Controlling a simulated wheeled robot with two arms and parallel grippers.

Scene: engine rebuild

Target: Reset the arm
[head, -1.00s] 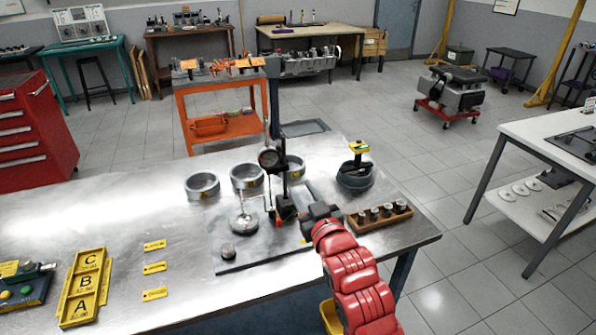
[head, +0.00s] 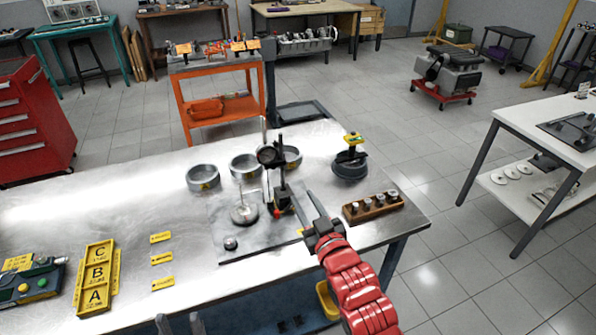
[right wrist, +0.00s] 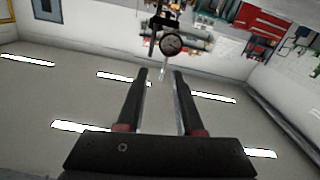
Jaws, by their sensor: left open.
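My right gripper (head: 306,200) reaches over the steel workbench (head: 110,205) beside the dial gauge stand (head: 281,185). Its fingers are apart and empty, and they show the same in the right wrist view (right wrist: 158,75). The round black gauge (head: 267,155) also shows in the right wrist view (right wrist: 172,43), beyond the fingertips. Two fingertips of my left gripper (head: 180,323) show apart at the bottom edge of the head view, in front of the bench; nothing shows between them.
Metal rings (head: 203,177) stand behind the gauge's plate (head: 240,240). A wooden block with pegs (head: 373,207) and a dark round holder (head: 350,166) are right of my right gripper. A yellow lettered tray (head: 96,278) lies left.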

